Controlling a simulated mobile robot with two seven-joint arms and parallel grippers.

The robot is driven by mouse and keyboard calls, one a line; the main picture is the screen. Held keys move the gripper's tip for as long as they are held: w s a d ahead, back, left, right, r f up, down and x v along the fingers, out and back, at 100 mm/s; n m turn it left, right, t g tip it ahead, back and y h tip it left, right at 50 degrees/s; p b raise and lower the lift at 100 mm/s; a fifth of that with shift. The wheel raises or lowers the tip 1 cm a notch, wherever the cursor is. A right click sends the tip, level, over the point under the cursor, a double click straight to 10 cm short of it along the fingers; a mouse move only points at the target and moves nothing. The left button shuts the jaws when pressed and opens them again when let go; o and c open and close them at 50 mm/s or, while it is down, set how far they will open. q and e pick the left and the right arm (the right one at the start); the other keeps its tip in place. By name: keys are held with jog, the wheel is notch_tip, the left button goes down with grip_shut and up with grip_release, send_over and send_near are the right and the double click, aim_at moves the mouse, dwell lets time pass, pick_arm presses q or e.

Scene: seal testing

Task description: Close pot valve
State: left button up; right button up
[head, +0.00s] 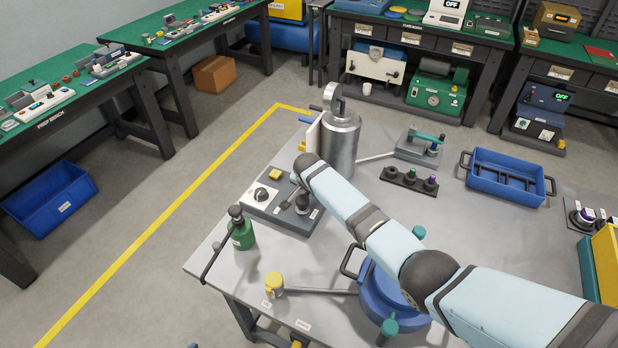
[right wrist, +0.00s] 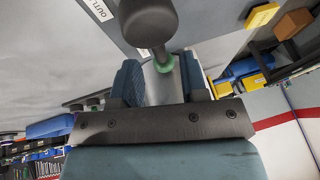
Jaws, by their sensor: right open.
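The blue pot (head: 378,292) stands at the table's front, partly hidden by my right arm. A pipe runs left from it to a yellow knob (head: 273,281) near the table edge. My right arm reaches over the pot to this box. In the right wrist view my right gripper (right wrist: 162,74) is open. A dark rounded knob (right wrist: 148,20) on a short stem, with a green piece (right wrist: 163,64), lies at the jaw opening. I cannot tell whether the fingers touch it. My left gripper is not in view.
A metal cylinder (head: 342,143) with a ring stands behind the box. A green bottle (head: 242,233) stands left of it near the table edge. A blue tray (head: 505,184) lies at the right. Bare table lies between the bottle and the yellow knob.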

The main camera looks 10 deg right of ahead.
jog(key=v, duration=1.2)
jog(key=shift+d, duration=0.1)
